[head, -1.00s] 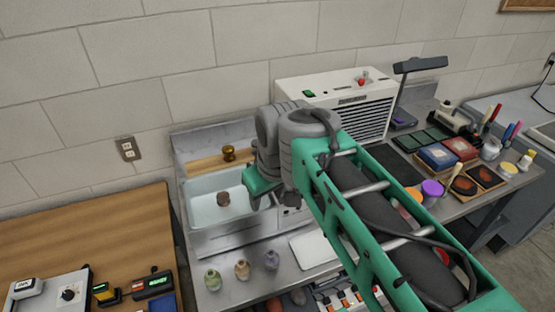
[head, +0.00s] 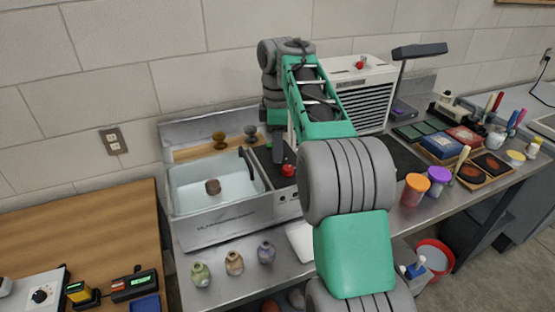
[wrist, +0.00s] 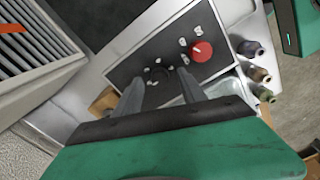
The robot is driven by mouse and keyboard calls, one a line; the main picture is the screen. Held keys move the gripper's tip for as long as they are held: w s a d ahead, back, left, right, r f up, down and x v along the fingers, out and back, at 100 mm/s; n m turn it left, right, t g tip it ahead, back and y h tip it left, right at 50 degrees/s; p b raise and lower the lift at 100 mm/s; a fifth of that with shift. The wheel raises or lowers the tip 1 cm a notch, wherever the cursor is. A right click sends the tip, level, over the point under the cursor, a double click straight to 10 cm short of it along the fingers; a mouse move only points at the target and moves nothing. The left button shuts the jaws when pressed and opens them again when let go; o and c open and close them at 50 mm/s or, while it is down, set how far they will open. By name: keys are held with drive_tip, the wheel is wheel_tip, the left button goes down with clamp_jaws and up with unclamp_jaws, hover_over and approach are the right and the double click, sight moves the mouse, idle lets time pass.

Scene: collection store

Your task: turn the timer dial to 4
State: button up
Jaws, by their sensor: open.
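A dark control panel (wrist: 165,50) beside the sink carries a black knob (wrist: 158,74) and a red knob (wrist: 201,51), each with small pale markings too small to read. I cannot tell which one is the timer dial. The red knob also shows in the head view (head: 288,170). My gripper (wrist: 161,78) is open above the panel, with its fingers pointing at the black knob, one to each side of it in the wrist view. I cannot tell whether they touch it. In the head view my gripper (head: 278,155) is mostly hidden by my arm.
The water-filled sink (head: 180,215) lies left of the panel. The white vented box (head: 375,75) stands close behind my arm. Several small bottles (head: 234,263) line the front edge. Another device with a black knob (head: 40,296) sits on the wooden table (head: 90,235).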

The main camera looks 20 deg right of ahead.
drive_tip(key=shift+f, duration=0.3)
drive_tip(key=shift+c, duration=0.2)
clamp_jaws()
